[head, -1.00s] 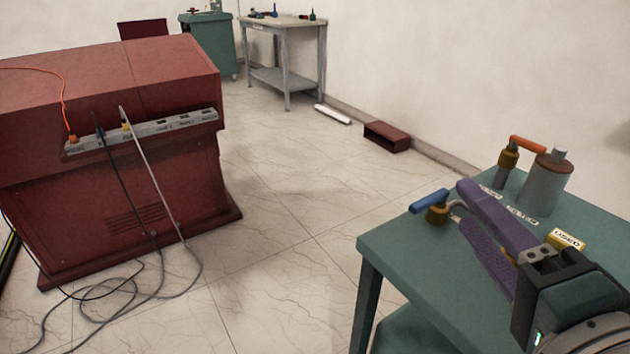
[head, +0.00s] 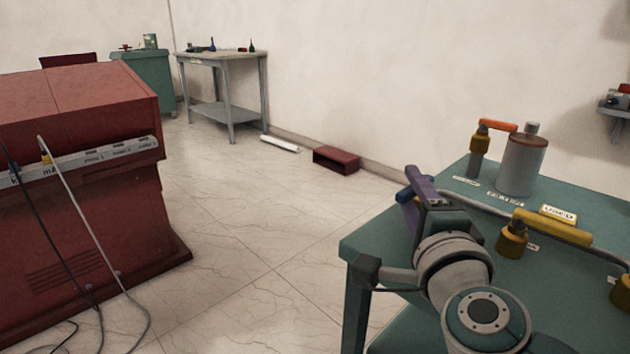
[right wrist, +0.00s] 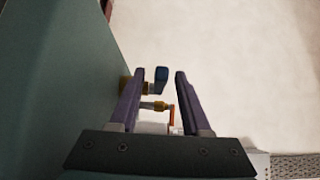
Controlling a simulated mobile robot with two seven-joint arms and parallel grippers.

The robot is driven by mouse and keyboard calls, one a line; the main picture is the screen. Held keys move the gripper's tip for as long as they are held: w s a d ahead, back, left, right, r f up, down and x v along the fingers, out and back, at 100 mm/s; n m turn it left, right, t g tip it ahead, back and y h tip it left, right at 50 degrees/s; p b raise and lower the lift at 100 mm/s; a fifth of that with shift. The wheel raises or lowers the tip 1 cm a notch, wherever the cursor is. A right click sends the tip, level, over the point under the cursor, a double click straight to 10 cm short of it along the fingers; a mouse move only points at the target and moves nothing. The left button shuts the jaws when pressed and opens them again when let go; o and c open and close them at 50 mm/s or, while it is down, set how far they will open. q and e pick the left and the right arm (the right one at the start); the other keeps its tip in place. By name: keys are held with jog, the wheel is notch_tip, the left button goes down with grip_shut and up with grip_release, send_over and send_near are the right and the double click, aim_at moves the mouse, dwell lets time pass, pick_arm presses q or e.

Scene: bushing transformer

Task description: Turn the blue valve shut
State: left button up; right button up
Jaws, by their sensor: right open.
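The blue valve handle (head: 406,208) is at the left edge of the green table (head: 375,232) and is partly hidden behind my right gripper (head: 420,184) in the head view. The fingers are apart, with the handle nearer the left finger. I cannot tell whether it lies between the tips or just beyond them. My left gripper is out of view.
An orange-handled valve (head: 497,125) and a grey cylinder (head: 521,165) stand at the table's back. A yellow-handled valve (head: 552,228) is right of my arm. A red console (head: 90,190) with hanging cables stands left. The floor between is clear.

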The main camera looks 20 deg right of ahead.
jog(key=shift+w+d, duration=0.15)
jog(key=shift+w, duration=0.3)
jog(key=shift+c, duration=0.4)
grip_shut()
dwell(0.8)
